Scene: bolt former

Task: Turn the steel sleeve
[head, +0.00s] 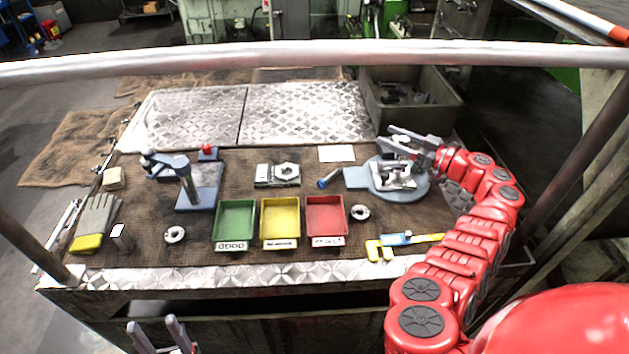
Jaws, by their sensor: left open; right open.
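I cannot tell for sure which piece is the steel sleeve. A steel ring (174,234) lies flat at the front left of the bench, and a similar ring (360,212) lies right of the red tray. A bright steel fixture (396,174) sits on a round blue-grey base (416,187) at the right. My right gripper (388,136) is open, pointing left, above the back of this base and apparently empty. My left gripper (152,323) is open and empty at the bottom edge, in front of the bench.
Green (236,204), yellow (261,224) and red (325,202) trays stand mid-bench. A blue-grey press stand (200,190) is at the left, gloves (97,216) beyond it. A yellow-and-blue caliper (398,240) lies at the front right. A metal rail (300,57) crosses the view.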

